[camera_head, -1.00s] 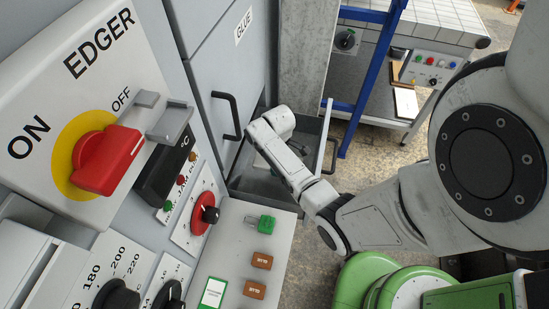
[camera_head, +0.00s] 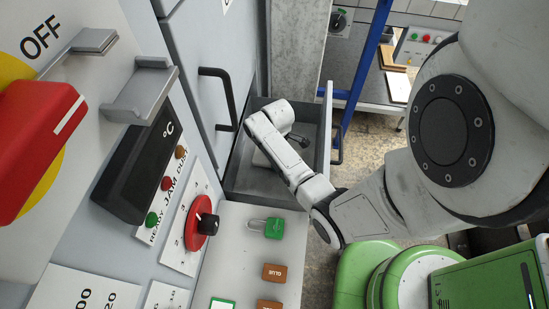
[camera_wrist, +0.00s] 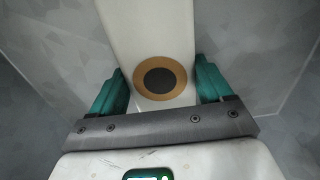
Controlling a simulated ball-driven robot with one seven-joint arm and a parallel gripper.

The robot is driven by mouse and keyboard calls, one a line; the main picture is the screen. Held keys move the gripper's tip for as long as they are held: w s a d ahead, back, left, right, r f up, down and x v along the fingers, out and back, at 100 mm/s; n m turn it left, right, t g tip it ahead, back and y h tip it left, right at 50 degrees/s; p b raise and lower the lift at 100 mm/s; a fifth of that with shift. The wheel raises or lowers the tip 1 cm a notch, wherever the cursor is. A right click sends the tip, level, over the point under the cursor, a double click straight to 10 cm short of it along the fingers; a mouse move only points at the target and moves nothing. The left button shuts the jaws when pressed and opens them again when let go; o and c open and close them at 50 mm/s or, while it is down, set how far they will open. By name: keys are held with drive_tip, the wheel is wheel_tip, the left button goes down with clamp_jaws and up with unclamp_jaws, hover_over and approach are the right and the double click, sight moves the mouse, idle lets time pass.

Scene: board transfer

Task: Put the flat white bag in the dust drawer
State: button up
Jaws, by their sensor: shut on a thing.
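The flat white bag (camera_wrist: 150,28), with a tan ring around a dark round centre, runs up between the green fingers of my gripper (camera_wrist: 161,80) in the wrist view. The gripper is shut on it. In the head view my arm reaches down into the open grey drawer (camera_head: 242,184), and the fingers are hidden under my wrist. A pale edge (camera_head: 260,159) beside the arm inside the drawer may be part of the bag. Grey surfaces lie around the bag in the wrist view; I cannot tell whether it touches the drawer floor.
The drawer's dark handle (camera_head: 337,146) is on its right side. A black door handle (camera_head: 220,98) sticks out at the left. A control ledge with a green padlock (camera_head: 273,228) is in front of the drawer. A blue post (camera_head: 358,85) and a bench stand behind right.

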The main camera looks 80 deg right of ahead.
drive_tip(key=shift+f, duration=0.1)
drive_tip(key=o, duration=1)
drive_tip(key=shift+c, duration=0.2)
wheel_tip(320, 180, up, 12)
drive_tip(key=p, duration=0.1)
drive_tip(key=shift+p, duration=0.35)
